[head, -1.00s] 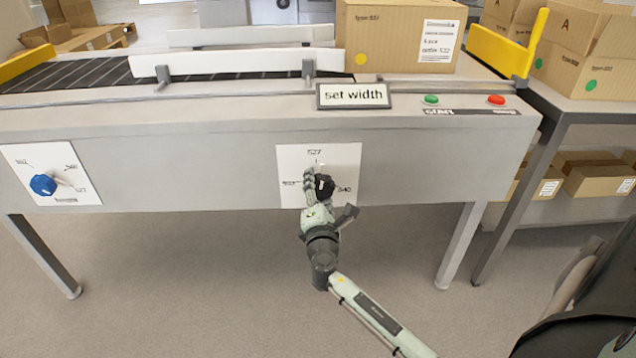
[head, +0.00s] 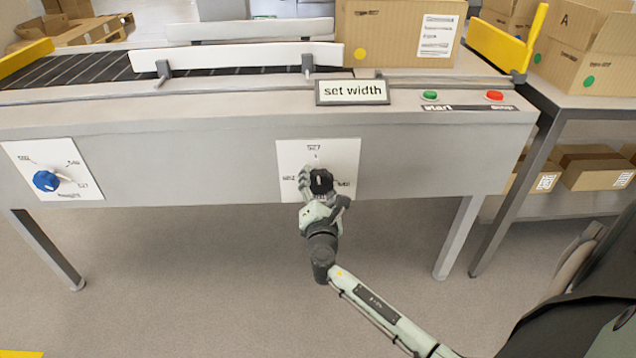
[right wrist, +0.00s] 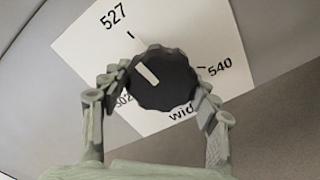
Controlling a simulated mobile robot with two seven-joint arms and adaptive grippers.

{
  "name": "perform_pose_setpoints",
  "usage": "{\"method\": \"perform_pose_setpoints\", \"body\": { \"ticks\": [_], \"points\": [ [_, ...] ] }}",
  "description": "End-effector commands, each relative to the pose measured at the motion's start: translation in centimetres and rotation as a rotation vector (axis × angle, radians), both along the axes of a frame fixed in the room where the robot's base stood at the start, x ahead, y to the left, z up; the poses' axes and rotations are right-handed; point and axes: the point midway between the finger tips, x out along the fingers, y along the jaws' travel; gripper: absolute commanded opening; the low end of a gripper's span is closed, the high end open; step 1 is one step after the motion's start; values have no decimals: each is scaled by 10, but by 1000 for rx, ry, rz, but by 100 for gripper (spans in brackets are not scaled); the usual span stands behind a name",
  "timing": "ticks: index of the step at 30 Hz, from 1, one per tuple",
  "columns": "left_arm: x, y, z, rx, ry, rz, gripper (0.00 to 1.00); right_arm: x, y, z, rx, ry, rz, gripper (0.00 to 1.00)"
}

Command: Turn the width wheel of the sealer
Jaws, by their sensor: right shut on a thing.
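The width wheel (head: 321,181) is a black ribbed knob on a white panel (head: 346,155) on the sealer's front. The panel carries the numbers 502, 527 and 540. In the right wrist view the wheel (right wrist: 172,88) has a pale pointer line directed up-left, nearest the 527 mark and slightly toward the 502 side. My right gripper (head: 320,190) is shut on the wheel, with one finger on each side, as the right wrist view (right wrist: 158,98) also shows. My left gripper is not in view.
A blue height knob (head: 46,181) sits on another panel at left. A "set width" sign (head: 352,92), a green button (head: 430,96) and a red button (head: 495,96) are on the sealer's top edge. A carton (head: 390,35) stands on the sealer. Floor below is clear.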

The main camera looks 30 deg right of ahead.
Motion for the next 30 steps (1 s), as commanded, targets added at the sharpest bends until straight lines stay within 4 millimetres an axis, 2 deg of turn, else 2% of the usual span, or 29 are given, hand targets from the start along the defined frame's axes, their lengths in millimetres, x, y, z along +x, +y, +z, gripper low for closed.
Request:
{"method": "perform_pose_setpoints", "body": {
  "ticks": [1,2,7,16,20,30],
  "points": [
    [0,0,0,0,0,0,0,1,0,1,-1,-1,1,32],
    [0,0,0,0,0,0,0,1,0,1,0,-2,1,61],
    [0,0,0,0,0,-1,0,0,0,0,0,-1,1,82],
    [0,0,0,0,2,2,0,0,0,0,2,-1,0,82],
    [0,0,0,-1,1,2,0,-8,5,-1,3,1,2,82],
    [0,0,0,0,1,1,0,-66,41,-2,4,2,2,82]
  ]
}}
